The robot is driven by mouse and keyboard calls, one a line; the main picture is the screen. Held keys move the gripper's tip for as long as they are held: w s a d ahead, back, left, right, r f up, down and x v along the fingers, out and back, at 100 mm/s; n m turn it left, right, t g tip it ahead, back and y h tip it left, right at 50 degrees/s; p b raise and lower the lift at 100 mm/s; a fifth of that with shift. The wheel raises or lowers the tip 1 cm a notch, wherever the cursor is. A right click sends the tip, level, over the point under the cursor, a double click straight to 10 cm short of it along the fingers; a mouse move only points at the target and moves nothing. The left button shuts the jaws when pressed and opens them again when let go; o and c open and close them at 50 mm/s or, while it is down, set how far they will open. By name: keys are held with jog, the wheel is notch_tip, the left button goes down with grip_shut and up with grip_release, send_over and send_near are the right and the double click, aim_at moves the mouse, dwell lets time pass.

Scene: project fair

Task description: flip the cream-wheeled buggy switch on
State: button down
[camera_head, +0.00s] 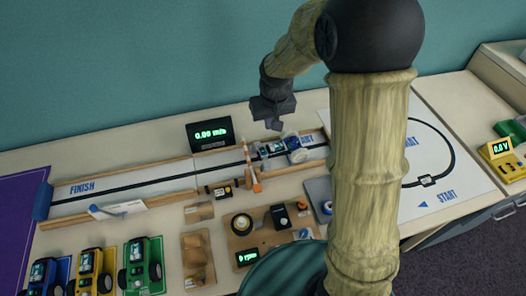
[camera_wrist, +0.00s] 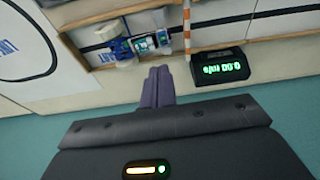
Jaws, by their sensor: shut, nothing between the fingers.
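A small buggy (camera_head: 270,149) with a blue-and-white body stands on the track near its START end, just right of the striped gate post; it also shows in the wrist view (camera_wrist: 143,43). My gripper (camera_head: 274,123) hangs above and behind the track, close to the buggy and pointing down. In the wrist view my gripper (camera_wrist: 158,75) has its fingers together and empty, with the buggy just beyond their tips. I see no contact.
A speed display (camera_head: 210,133) is behind the track.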

aim_at(262, 151)
jog(key=shift+w+a+f, duration=0.4)
jog(key=shift+w+a, duration=0.25)
jog(key=shift+w, duration=0.1)
jog(key=shift+f, duration=0.1)
jog(key=x, duration=0.4)
jog(key=s+x, duration=0.1)
jog(key=x, duration=0.3)
jog(key=p+x, duration=0.1)
jog(key=x, duration=0.3)
jog(key=shift+s+d+f, duration=0.1)
jog(key=shift+f, duration=0.85)
